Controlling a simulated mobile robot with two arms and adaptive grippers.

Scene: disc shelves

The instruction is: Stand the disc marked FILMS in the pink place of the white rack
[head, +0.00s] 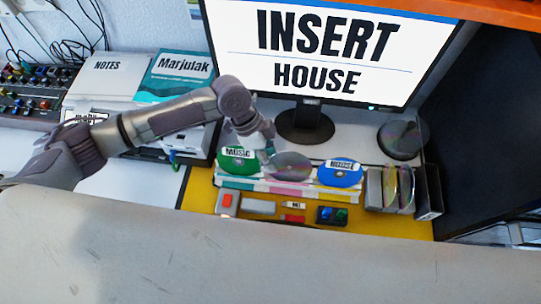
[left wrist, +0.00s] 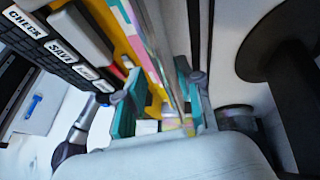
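The white rack (head: 301,194) stands on the yellow mat, with coloured places along its front. A green disc marked MUSIC (head: 238,167) stands at its left, a plain grey disc (head: 290,166) in the middle and a blue disc (head: 340,177) at its right. The blue disc's small label is hard to read. No label reading FILMS is legible. My left gripper (head: 262,138) is just behind the green and grey discs. In the left wrist view its teal fingers (left wrist: 158,103) are apart, with the rack's coloured strip (left wrist: 140,32) running beyond and between them. I cannot tell whether they touch a disc.
The monitor (head: 330,50) reads INSERT HOUSE; its stand (head: 305,127) is behind the rack. A grey holder with clear discs (head: 390,188) stands right of the rack. Small items lie on the yellow mat (head: 375,222).

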